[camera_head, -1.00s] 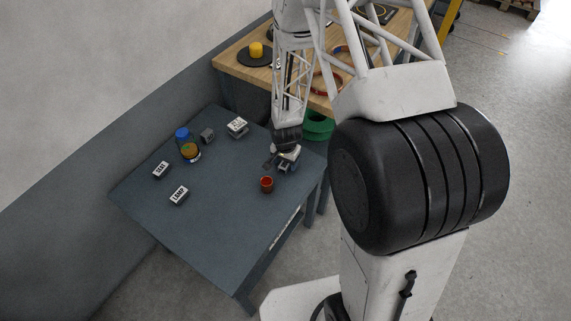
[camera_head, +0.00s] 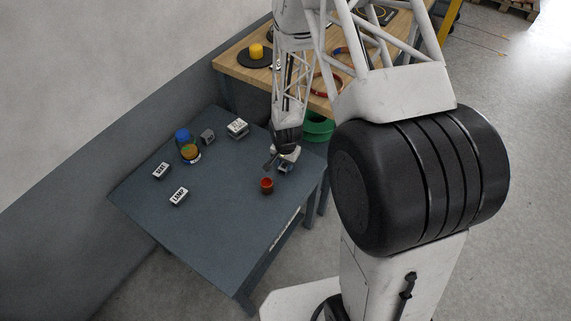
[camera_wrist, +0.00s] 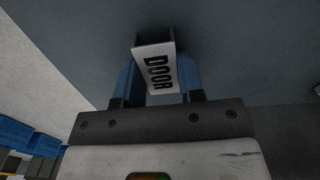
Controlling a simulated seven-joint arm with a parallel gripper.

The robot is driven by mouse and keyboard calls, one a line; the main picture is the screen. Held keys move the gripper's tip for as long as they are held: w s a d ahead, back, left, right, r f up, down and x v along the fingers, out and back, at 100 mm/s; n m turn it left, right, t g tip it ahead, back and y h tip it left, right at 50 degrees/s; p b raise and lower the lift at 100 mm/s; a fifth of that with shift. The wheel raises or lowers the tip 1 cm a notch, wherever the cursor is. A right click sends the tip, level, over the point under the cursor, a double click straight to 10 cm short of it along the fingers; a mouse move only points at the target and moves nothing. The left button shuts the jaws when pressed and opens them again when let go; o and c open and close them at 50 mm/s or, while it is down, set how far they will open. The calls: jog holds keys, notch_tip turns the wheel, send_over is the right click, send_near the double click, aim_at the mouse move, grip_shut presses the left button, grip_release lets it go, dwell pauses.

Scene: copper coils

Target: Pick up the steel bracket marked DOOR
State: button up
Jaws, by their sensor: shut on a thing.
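The steel bracket marked DOOR (camera_wrist: 157,75) shows its white label face in the wrist view, the black letters running along it. My gripper (camera_wrist: 158,88) is shut on it, with one blue finger on each side. Dark edges of the bracket show beyond the label. In the head view my gripper (camera_head: 282,162) is at the right side of the dark table, and the pale top of the bracket shows partly beside it. I cannot tell how far the bracket is from the tabletop.
A red cup (camera_head: 267,185) stands close in front of my gripper. Other labelled brackets (camera_head: 237,127) (camera_head: 161,171) (camera_head: 178,196) lie on the table (camera_head: 215,235). A blue-topped jar (camera_head: 186,146) and a small grey part (camera_head: 207,136) stand at the back left. The table's front is clear.

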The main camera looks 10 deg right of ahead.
aim_at(286, 166)
jog(key=shift+r, duration=0.1)
jog(key=shift+r, duration=0.65)
jog(key=shift+s+r, duration=0.25)
jog(key=shift+r, duration=0.3)
jog(key=shift+s+r, duration=0.25)
jog(key=shift+r, duration=0.25)
jog(key=s, duration=0.5)
jog(key=s+r, duration=0.1)
jog(key=s, duration=0.4)
jog(key=s+d, duration=0.1)
jog(key=s, duration=0.4)
jog(key=shift+r, duration=0.2)
